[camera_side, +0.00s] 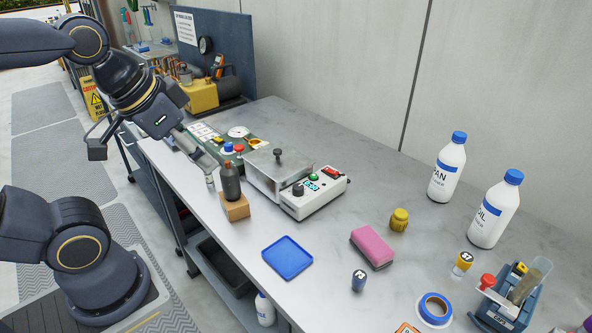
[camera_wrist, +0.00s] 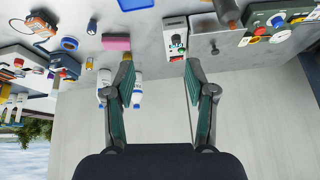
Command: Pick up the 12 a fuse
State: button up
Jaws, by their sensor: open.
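A small dark-blue cylinder (camera_side: 358,280) with a white number stands on the bench right of the blue tray. The number looks like 12 or 13; I cannot read it surely. It also shows in the wrist view (camera_wrist: 92,26) at the upper left. A similar yellow-topped cylinder (camera_side: 463,262) with another number stands farther right. I cannot tell surely which is the 12 A fuse. My gripper (camera_wrist: 160,77) is open and empty, its two green-padded fingers spread. In the side view it is at the far left end of the bench, well away from both cylinders.
A blue tray (camera_side: 287,257), pink sponge (camera_side: 372,247) and yellow knob-like piece (camera_side: 399,220) lie mid-bench. A dark bottle (camera_side: 231,184) on a wooden block and a grey control box (camera_side: 314,192) stand near my gripper. White bottles (camera_side: 447,167) stand at the back right.

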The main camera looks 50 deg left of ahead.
jog(key=w+a+r+m, duration=0.1)
jog(key=w+a+r, duration=0.1)
jog(key=w+r, duration=0.25)
jog(key=n+g, duration=0.4)
jog(key=g, duration=0.2)
send_over(209, 177)
jog(key=a, duration=0.1)
notch_tip(209, 177, down, 16)
jog(key=f, duration=1)
jog(key=shift+a+f, duration=0.2)
jog(key=shift+f, duration=0.15)
jog(key=f, duration=0.5)
jog(key=shift+w+d+f, duration=0.1)
jog(key=shift+w+f, duration=0.1)
jog(key=shift+f, duration=0.1)
jog(key=shift+c, duration=0.2)
